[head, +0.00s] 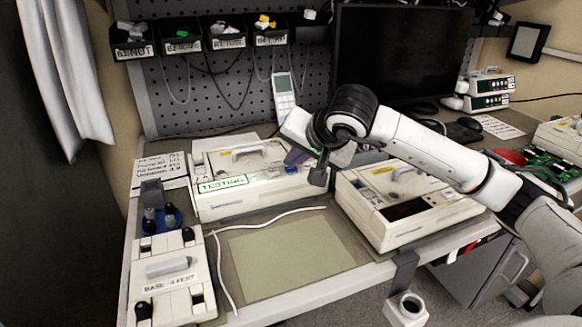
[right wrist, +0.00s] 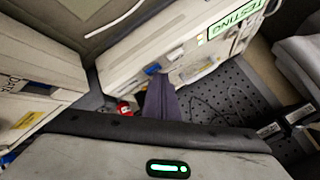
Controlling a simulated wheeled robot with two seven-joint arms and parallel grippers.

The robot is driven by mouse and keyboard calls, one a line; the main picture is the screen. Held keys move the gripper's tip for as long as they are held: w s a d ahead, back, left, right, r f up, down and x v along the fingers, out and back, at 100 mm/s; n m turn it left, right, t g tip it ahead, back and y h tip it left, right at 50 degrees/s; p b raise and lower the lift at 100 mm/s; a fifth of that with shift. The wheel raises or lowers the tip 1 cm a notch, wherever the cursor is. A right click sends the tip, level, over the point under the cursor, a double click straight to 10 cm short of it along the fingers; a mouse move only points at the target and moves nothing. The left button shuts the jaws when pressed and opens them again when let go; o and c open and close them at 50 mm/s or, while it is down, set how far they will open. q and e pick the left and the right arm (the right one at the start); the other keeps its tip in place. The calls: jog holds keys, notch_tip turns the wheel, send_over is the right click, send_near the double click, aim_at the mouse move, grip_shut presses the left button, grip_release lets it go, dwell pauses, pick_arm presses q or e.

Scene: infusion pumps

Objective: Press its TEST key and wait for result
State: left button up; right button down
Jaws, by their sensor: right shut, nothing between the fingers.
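A white infusion pump (head: 250,199) stands at the back left of the bench. Its green-lit display (head: 222,184) reads TESTING, and it also shows in the right wrist view (right wrist: 236,20). A small blue part (right wrist: 152,69) sits on this pump's front near my fingertips; its label is not legible. My right gripper (head: 296,157) is shut and empty, at the right end of the TESTING pump; in the right wrist view its purple-grey fingers (right wrist: 161,98) point toward the pump. I cannot tell whether they touch it. My left gripper is not in view.
A second white pump (head: 437,212) with a dark display stands right of the first. A white base unit (head: 171,268) is at the front left. A green mat (head: 290,255) lies clear, with a white cord beside it. A monitor (head: 400,50) stands behind my arm.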

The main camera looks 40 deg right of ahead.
aim_at(294, 173)
jog(key=shift+r, duration=0.1)
jog(key=shift+r+p, duration=0.5)
jog(key=shift+r, duration=0.15)
notch_tip(294, 173, up, 5)
jog(key=p, duration=0.3)
jog(key=shift+p, duration=0.3)
dwell(0.6)
